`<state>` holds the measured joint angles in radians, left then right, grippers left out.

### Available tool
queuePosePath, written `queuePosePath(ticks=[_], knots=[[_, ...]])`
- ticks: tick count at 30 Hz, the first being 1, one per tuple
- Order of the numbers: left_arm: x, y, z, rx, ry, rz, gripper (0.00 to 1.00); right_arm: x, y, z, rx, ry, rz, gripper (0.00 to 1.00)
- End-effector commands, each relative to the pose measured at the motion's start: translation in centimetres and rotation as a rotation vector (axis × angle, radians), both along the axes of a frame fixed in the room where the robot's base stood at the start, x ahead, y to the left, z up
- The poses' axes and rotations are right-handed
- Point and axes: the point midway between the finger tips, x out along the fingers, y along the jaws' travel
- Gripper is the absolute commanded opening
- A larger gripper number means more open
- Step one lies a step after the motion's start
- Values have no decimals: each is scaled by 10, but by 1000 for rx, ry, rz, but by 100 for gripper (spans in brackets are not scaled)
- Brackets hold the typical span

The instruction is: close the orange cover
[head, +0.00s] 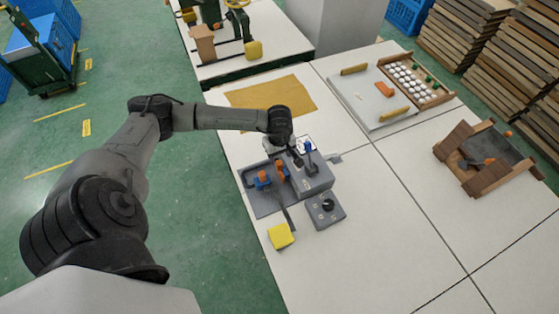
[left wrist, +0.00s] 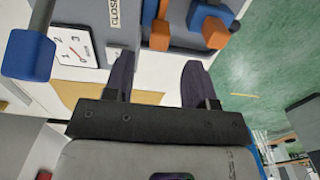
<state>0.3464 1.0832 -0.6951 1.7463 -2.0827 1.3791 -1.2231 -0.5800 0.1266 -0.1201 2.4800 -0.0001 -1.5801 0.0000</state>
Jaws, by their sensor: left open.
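A grey device (head: 314,180) stands on the white table below my left gripper. At its left are an upright orange part (head: 281,172) and a blue block with an orange top (head: 262,178); I cannot tell for sure which is the orange cover. In the left wrist view an orange block (left wrist: 160,36) lies just beyond the fingertips, and a second orange block (left wrist: 215,33) joined to blue parts is to its right. My left gripper (head: 290,156) is open and empty, and its two dark fingers (left wrist: 160,66) are spread, apart from the orange block.
A blue-tipped lever (head: 308,147) rises from the device, and its blue end (left wrist: 28,56) is large in the left wrist view. A box with a black knob (head: 327,206) and a yellow block (head: 281,236) are nearby. The table's right front is clear.

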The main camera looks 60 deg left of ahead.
Motion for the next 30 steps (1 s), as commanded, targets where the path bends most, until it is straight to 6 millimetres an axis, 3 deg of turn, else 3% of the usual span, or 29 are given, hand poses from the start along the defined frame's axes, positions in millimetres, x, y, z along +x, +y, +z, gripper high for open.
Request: queuePosePath(ticks=[6,12,30], knots=[[1,0,40,2,-3,-2,51,0,1,0,4,0,-3,0],[0,0,62,1,-1,0,51,0,3,-1,8,0,-6,0],[0,0,72,0,0,-1,51,0,2,-1,8,0,-5,0]])
